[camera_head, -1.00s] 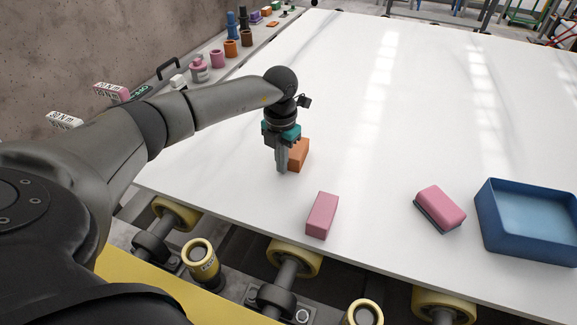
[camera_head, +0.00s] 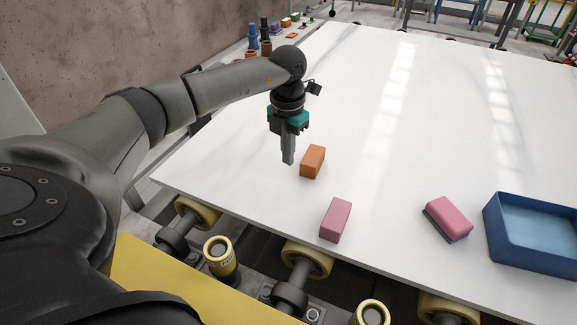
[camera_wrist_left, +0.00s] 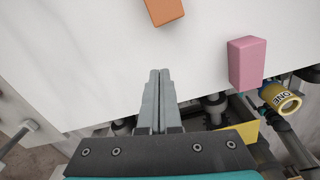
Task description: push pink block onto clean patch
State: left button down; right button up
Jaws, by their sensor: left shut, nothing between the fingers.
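The pink block (camera_head: 335,219) lies on the white slab (camera_head: 400,130) near its front edge, and it also shows right of the fingers in the left wrist view (camera_wrist_left: 247,63). An orange block (camera_head: 313,161) lies farther back; it is partly cut off at the top of the left wrist view (camera_wrist_left: 163,11). My left gripper (camera_head: 288,160) is shut and empty, left of the orange block and apart from both blocks. Its fingers (camera_wrist_left: 158,74) are together in the left wrist view. I cannot make out a distinct clean patch. My right gripper is not in view.
A pink pad with a dark underside (camera_head: 447,218) lies to the right, beside a blue tray (camera_head: 535,257). Yellow rollers (camera_head: 307,261) sit below the front edge. Small items stand along the far left side. The slab's middle is clear.

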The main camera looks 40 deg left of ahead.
aim_at(334, 222)
jog(key=k, duration=1.5)
